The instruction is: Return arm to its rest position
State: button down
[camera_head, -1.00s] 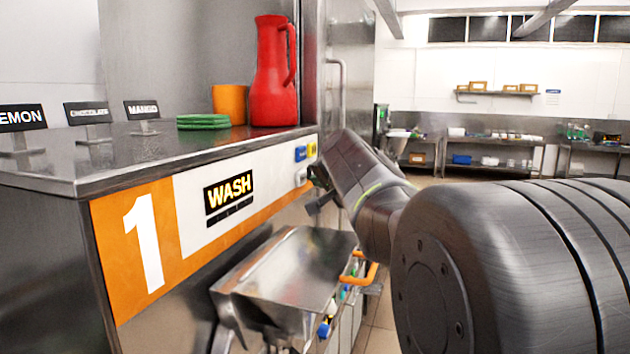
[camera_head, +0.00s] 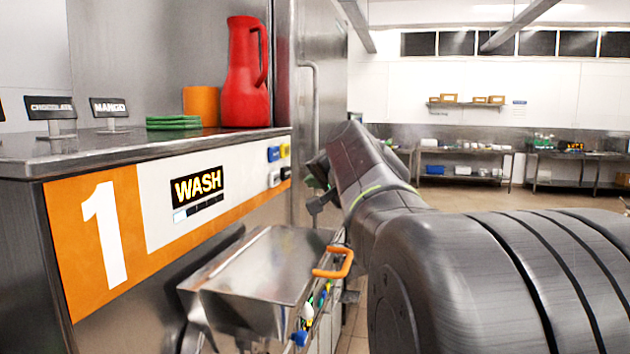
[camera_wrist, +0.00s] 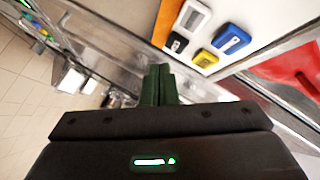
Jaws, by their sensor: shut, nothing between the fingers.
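My gripper (camera_wrist: 158,84) shows in the wrist view with its two dark green fingers together and nothing between them. In the head view my gripper (camera_head: 314,190) is partly hidden behind my wrist, near the right end of the machine's front panel. The machine (camera_head: 205,200) carries an orange and white panel with a "1" and a WASH display (camera_head: 197,186). Blue and yellow buttons (camera_wrist: 230,39) lie close ahead and to the right of the fingers in the wrist view, apart from them.
A red jug (camera_head: 246,75), an orange cup (camera_head: 201,104) and green discs (camera_head: 173,122) stand on the machine top. A steel hopper (camera_head: 262,270) with an orange handle (camera_head: 336,262) juts out below. Open floor (camera_head: 480,200) lies to the right, with benches behind.

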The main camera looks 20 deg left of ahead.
jog(key=shift+a, duration=0.15)
jog(key=d+b, duration=0.1)
jog(key=d, duration=0.3)
jog(key=shift+w, duration=0.1)
dwell(0.7)
dwell(0.3)
